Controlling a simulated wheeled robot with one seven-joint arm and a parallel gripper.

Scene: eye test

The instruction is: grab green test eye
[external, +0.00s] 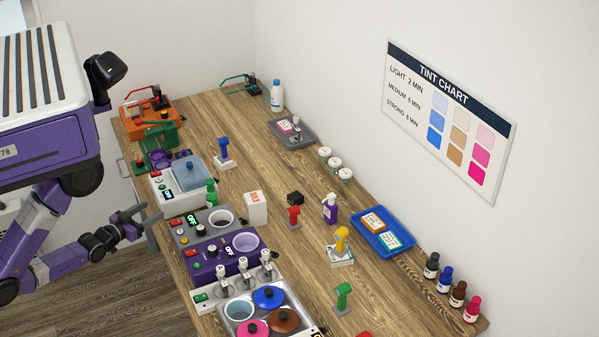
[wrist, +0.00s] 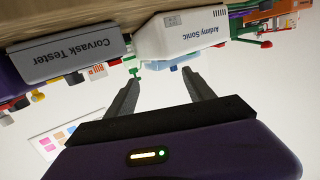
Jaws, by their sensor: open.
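The green test eye (external: 343,297) stands upright on a small base on the wooden table, near the front, right of the pan unit. Similar upright pieces stand behind it: yellow (external: 341,240) on a white square base, red (external: 294,216), and blue (external: 223,150) farther back. My gripper (external: 146,222) is open and empty, off the table's left edge, well apart from the green test eye. In the wrist view my gripper (wrist: 162,80) shows two spread dark fingers. A small green thing (wrist: 135,68) shows past one fingertip; I cannot tell what it is.
Machines line the table's left edge, including a purple heater (external: 222,258) and a unit with coloured lids (external: 268,297). A blue tray (external: 408,250) and several small bottles (external: 445,279) stand along the wall side. Bare wood (external: 300,262) lies left of the yellow piece.

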